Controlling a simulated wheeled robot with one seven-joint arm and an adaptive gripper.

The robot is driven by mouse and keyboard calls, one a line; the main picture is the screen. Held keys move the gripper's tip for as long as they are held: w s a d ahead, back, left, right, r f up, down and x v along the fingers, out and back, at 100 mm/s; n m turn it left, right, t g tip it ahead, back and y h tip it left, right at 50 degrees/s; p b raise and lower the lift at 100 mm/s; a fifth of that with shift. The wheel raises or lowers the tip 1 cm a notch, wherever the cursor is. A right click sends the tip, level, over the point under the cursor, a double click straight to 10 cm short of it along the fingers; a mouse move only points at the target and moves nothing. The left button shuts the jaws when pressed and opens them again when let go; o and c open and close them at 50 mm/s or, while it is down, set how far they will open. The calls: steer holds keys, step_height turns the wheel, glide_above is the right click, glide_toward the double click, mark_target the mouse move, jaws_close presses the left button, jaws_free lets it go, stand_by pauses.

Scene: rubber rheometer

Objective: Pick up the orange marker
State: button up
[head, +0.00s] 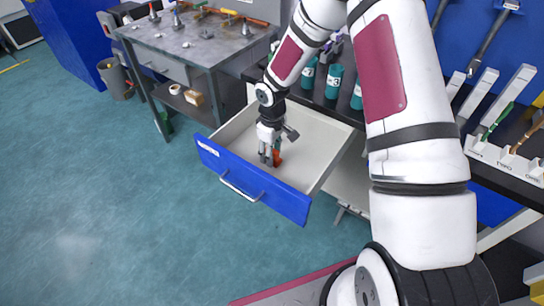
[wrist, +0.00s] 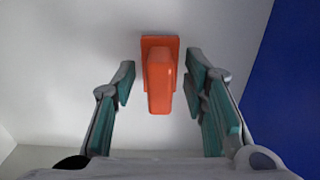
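The orange marker (wrist: 160,75) lies or stands on the pale floor of an open drawer. In the wrist view it is between and slightly beyond the two fingers, with a visible gap on each side. My gripper (wrist: 162,95) is open around it and does not appear to touch it. In the head view my gripper (head: 269,155) is down inside the drawer, and a small bit of the orange marker (head: 277,157) shows beside the fingers; the rest is hidden.
The drawer has a blue front (head: 250,180) with a handle and pale side walls around my gripper. A metal workbench (head: 190,45) with tools stands at the left. Teal containers (head: 333,80) stand on a dark shelf behind.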

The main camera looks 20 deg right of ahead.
jaws_close()
step_height(320, 180, up, 10)
steer(key=shift+r+p, duration=0.1)
steer(key=shift+p, duration=0.2)
stand_by(0.3)
steer(key=c, duration=0.8)
jaws_free()
jaws_close()
